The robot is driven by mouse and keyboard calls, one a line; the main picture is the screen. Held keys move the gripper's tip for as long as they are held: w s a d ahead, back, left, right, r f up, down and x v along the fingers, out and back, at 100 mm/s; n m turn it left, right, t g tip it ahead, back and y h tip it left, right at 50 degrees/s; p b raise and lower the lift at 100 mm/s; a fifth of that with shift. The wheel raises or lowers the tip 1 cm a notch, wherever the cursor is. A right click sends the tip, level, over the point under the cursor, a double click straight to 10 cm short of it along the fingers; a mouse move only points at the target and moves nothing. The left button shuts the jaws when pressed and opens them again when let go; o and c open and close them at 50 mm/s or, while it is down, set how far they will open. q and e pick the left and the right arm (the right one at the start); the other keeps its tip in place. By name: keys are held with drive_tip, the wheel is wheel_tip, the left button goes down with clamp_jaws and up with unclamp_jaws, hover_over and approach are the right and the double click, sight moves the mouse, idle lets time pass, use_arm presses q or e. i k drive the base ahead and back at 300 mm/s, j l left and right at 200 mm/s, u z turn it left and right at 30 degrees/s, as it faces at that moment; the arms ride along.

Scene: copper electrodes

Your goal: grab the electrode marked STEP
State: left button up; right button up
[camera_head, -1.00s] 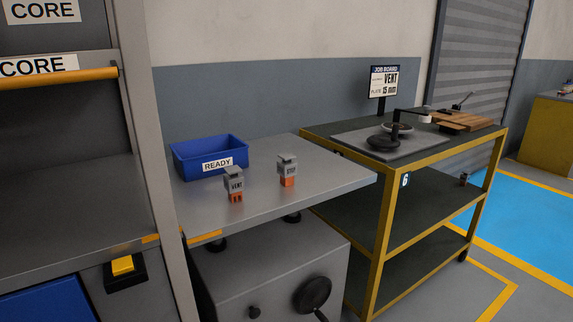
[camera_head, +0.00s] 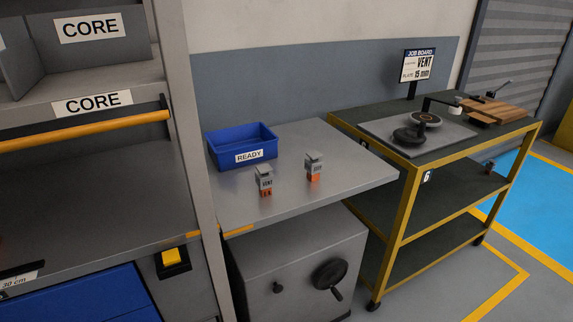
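Two small electrodes with grey holders and orange copper lower parts stand upright on the grey table top (camera_head: 345,185). The two stand apart from each other. Neither of my grippers is in view.
A blue READY bin (camera_head: 241,147) sits behind the electrodes. A shelf unit with CORE labels (camera_head: 92,102) stands at the left. A yellow-framed cart (camera_head: 408,205) at the right carries a plate, a black tool and a job board (camera_head: 418,66) reading VENT, 15 mm.

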sight(313, 164)
drive_tip(key=i+l+u, duration=0.1)
drive_tip(key=l+u, duration=0.45)
drive_tip(key=l, duration=0.15)
drive_tip(key=l+u, duration=0.3)
drive_tip(key=l, duration=1.3)
